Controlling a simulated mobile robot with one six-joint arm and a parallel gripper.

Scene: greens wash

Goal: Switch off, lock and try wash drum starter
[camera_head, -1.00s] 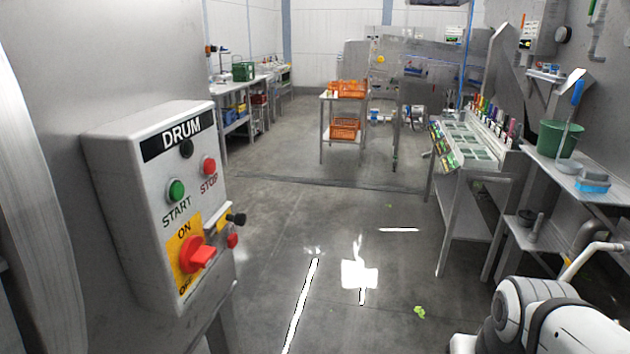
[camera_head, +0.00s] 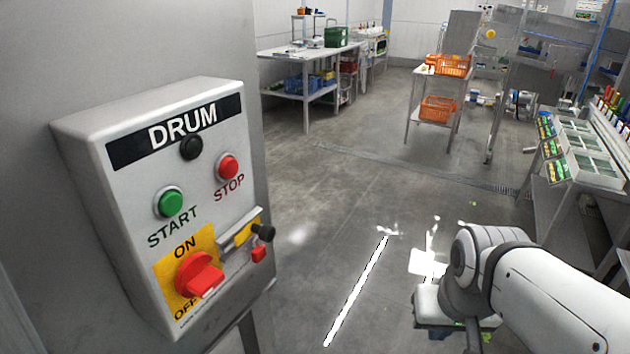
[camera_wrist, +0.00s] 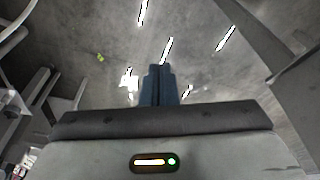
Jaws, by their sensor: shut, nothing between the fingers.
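The wash drum starter (camera_head: 120,190) is a pale grey box labelled DRUM, large at the left of the head view. It has a green START button (camera_head: 171,203), a red STOP button (camera_head: 229,166) and a dark round fitting (camera_head: 191,147). A red rotary handle (camera_head: 198,274) sits on a yellow plate between ON above and OFF below; I cannot tell its exact setting. A black knob (camera_head: 263,232) and a small red part (camera_head: 259,253) are at the box's right edge. My gripper (camera_wrist: 160,72) is shut and empty in the wrist view, over floor, apart from the box.
A steel table (camera_head: 290,53) with bins stands at the back. A small stand (camera_head: 410,110) holds orange crates (camera_head: 438,108). A sloped station (camera_head: 565,195) with colored items is at the right. The floor (camera_head: 330,210) between is open, with bright light patches.

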